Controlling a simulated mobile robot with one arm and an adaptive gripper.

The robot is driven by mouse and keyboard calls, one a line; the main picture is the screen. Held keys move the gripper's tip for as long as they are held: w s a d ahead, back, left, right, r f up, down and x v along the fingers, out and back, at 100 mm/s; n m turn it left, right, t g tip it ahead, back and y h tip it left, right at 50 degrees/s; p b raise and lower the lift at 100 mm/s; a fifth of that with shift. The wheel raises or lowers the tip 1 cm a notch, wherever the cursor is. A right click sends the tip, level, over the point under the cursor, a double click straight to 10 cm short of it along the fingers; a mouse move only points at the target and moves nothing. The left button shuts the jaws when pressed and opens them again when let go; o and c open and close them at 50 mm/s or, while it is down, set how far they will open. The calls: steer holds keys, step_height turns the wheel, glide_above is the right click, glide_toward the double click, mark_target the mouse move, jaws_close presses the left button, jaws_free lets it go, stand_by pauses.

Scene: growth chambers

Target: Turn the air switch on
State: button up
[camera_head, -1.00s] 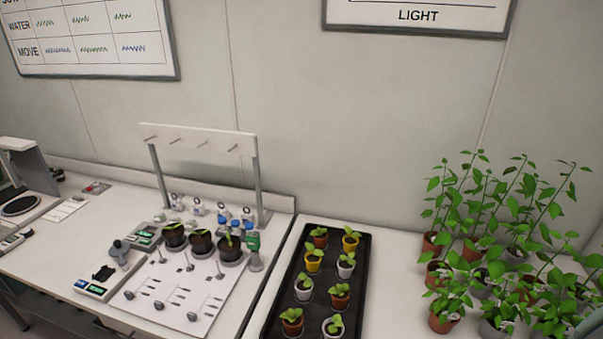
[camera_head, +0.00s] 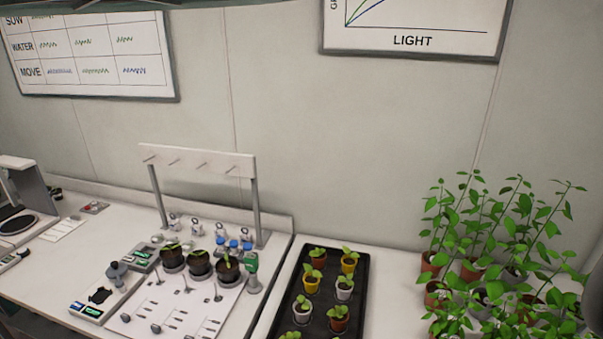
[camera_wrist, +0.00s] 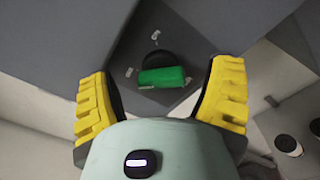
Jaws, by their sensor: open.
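A green bar-shaped handle (camera_wrist: 162,77) lies across a black round knob (camera_wrist: 160,60) on a dark grey plate (camera_wrist: 183,98) in the wrist view. It looks like the air switch. Small white marks sit on the plate beside the knob, too small to read. My gripper (camera_wrist: 162,70) is open, with one yellow finger on each side of the green handle and clear gaps between. The distance to the handle is hard to tell. The head view does not show my gripper, and I cannot pick out the switch there.
In the head view, a white bench holds a rack (camera_head: 198,160), pots on a white board (camera_head: 195,312), and small devices. A black tray (camera_head: 318,318) of seedlings stands right of it, with leafy potted plants (camera_head: 480,230) farther right.

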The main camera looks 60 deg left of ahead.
steer(key=shift+w+a, duration=0.1)
steer(key=shift+w, duration=0.05)
steer(key=shift+c, duration=0.3)
steer(key=c, duration=1.1)
steer(key=shift+c, duration=0.2)
steer(key=shift+f+m, duration=0.1)
steer(key=shift+m, duration=0.2)
steer(key=m+b, duration=0.4)
steer(key=m, duration=0.1)
steer(key=m+b, duration=0.4)
steer(key=m, duration=0.2)
steer(key=m+b, duration=0.4)
steer(key=m, duration=0.2)
steer(key=shift+f, duration=0.4)
steer(key=shift+m, duration=0.3)
